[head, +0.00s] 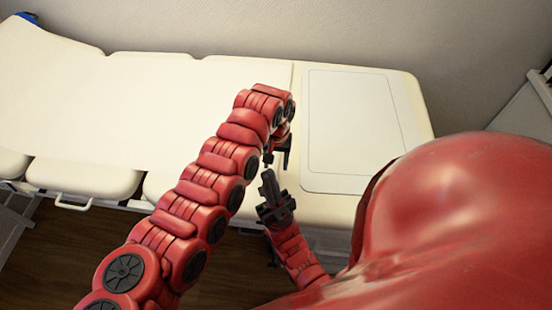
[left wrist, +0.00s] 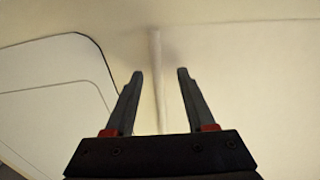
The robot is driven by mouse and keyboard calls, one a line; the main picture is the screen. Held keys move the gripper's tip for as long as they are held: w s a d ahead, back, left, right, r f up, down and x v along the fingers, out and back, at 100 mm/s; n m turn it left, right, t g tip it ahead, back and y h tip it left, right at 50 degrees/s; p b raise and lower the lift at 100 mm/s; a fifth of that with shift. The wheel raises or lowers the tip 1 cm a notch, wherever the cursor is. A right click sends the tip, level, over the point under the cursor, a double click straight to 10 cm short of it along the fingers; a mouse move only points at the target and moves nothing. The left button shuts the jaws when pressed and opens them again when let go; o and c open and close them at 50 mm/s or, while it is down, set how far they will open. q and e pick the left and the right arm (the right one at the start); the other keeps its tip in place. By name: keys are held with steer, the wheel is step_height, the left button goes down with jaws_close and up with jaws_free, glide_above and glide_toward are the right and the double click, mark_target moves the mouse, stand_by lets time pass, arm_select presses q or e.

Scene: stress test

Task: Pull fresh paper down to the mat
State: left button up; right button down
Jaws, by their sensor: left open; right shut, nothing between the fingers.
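A long cream couch (head: 110,100) runs across the head view. At its right end lies the mat (head: 350,125), a pale rounded rectangle with a thin dark outline; it also shows at the left of the left wrist view (left wrist: 50,95). A narrow raised pale strip (left wrist: 157,75) runs beside the mat; I cannot tell whether it is the paper's edge or a seam. My left gripper (head: 278,158) is open and empty over the couch left of the mat, with the strip showing between its fingers (left wrist: 160,72). My right gripper (head: 267,173) is shut and empty just below it.
A grey wall stands behind the couch. A grey unit (head: 525,112) stands at the right edge. My two grippers are close together.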

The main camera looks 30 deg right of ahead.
mark_target(276, 167)
arm_select(q)
step_height(276, 167, up, 16)
steer(key=shift+r+b, duration=0.25)
steer(key=shift+b, duration=0.1)
